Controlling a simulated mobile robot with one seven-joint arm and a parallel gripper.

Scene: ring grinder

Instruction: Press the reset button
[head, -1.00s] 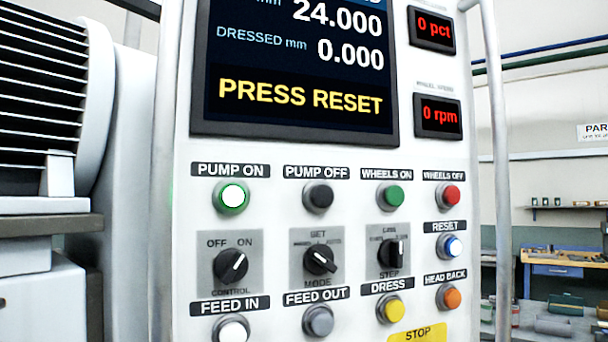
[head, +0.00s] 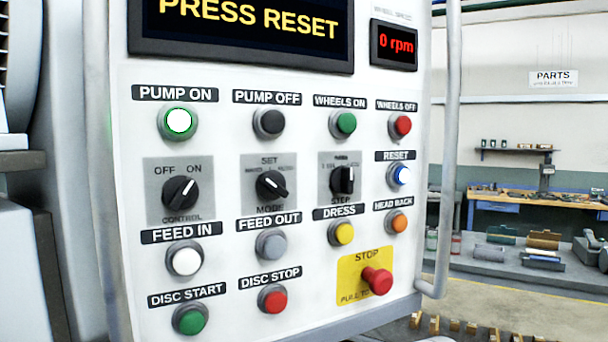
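The reset button (head: 399,176) is a blue-and-white lit button in a metal ring, under the label RESET (head: 395,156). It sits at the right side of the control panel (head: 215,300), below the red WHEELS OFF button (head: 400,126) and above the orange HEAD BACK button (head: 398,223). The screen (head: 250,22) at the top reads PRESS RESET in yellow. Nothing covers the reset button. My gripper is not in view.
A red STOP knob (head: 377,281) on a yellow plate sticks out at the lower right. A grey handrail (head: 451,150) runs along the panel's right edge. The white PUMP ON button (head: 179,122) is lit with a green ring. Benches with parts (head: 535,196) stand behind at right.

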